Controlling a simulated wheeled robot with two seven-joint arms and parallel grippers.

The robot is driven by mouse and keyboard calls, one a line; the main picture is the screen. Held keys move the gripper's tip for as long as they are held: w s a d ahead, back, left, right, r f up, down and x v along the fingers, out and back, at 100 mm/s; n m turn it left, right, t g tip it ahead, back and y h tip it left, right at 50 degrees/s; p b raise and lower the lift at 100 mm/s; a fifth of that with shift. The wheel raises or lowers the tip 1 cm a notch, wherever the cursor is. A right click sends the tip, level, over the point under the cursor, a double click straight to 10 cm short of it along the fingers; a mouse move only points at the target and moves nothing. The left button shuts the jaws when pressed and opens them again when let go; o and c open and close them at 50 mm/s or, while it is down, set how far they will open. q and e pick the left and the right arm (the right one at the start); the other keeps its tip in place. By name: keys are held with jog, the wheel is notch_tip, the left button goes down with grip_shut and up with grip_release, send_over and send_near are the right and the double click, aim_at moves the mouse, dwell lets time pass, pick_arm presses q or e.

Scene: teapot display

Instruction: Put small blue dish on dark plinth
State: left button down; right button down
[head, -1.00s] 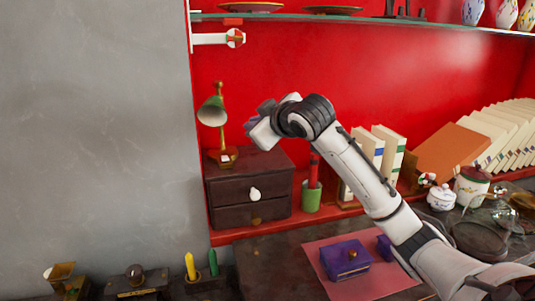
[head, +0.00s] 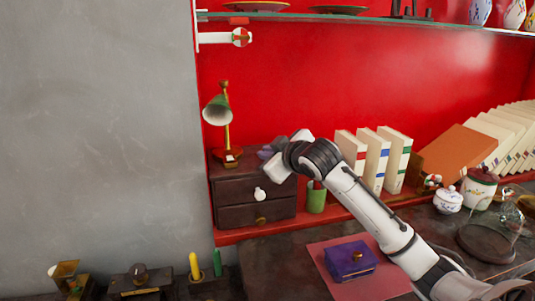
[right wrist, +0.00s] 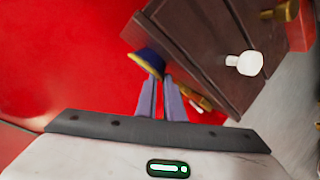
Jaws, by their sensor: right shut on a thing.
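My right gripper (right wrist: 160,85) is shut on a small blue dish (right wrist: 147,60) with a yellowish rim, which shows tilted at the fingertips in the right wrist view. In the head view my right gripper (head: 270,157) is at the top right of a dark two-drawer chest (head: 235,192), the dark block that best fits the plinth. The dish there is a small dark purplish patch, mostly hidden by the gripper. In the right wrist view the dish overlaps the edge of the chest (right wrist: 200,45); I cannot tell whether they touch. My left gripper is not in view.
A green-shaded lamp (head: 218,110) stands at the chest's left. A green cup (head: 316,198) and upright books (head: 376,158) are to its right. A purple box (head: 350,260) lies on a pink mat in front. A glass shelf (head: 370,20) runs above.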

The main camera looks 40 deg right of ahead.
jog(key=c, duration=2.2)
grip_release()
jog(key=shift+o, duration=0.2)
jog(key=shift+r, duration=0.1)
jog(key=v, duration=1.2)
jog(key=shift+b, duration=0.4)
